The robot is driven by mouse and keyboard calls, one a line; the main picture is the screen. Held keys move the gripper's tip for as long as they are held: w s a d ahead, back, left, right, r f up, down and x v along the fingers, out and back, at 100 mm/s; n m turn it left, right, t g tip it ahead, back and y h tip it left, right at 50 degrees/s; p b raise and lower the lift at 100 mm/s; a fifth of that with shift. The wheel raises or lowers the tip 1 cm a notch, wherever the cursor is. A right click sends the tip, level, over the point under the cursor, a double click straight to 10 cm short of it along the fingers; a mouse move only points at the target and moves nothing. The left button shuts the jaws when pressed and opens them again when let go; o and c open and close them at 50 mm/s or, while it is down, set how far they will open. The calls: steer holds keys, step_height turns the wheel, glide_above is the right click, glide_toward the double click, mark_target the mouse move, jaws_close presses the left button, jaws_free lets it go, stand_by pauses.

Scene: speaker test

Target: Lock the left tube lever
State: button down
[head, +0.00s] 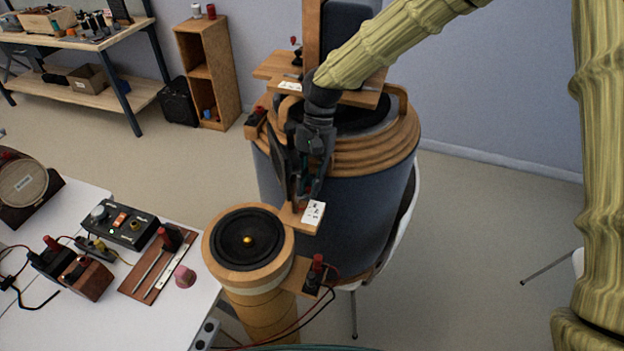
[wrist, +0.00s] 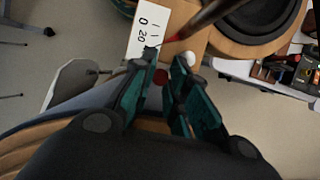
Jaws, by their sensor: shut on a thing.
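The narrow wooden tube with a black speaker cone (head: 248,240) stands upright at the lower middle of the head view. A wooden bracket at its upper right carries a white marked card (head: 314,212), which also shows in the wrist view (wrist: 149,28). My gripper (head: 298,195) reaches down over this bracket, beside the tube. In the wrist view, my gripper (wrist: 170,70) has its teal-padded fingers close around a small red part (wrist: 160,77), seemingly the left tube lever, mostly hidden. A white ball (wrist: 188,58) shows by one fingertip. The lever's exact angle cannot be told.
A large dark drum with wooden rings (head: 375,150) stands right behind my gripper. A red-and-black terminal (head: 316,272) with cables sits at the tube's lower right. A white table (head: 180,315) with electrical parts is at left. The floor at right is mostly clear.

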steer(key=shift+w+a+n, duration=0.15)
steer(key=shift+n, duration=0.45)
steer(key=shift+h+p, duration=0.3)
steer(key=c, duration=1.4)
jaws_free()
steer(key=shift+w+r, duration=0.1)
steer(key=shift+r, duration=0.05)
steer(key=v, duration=1.1)
steer(key=shift+w+r, duration=0.1)
steer(key=shift+r, duration=0.2)
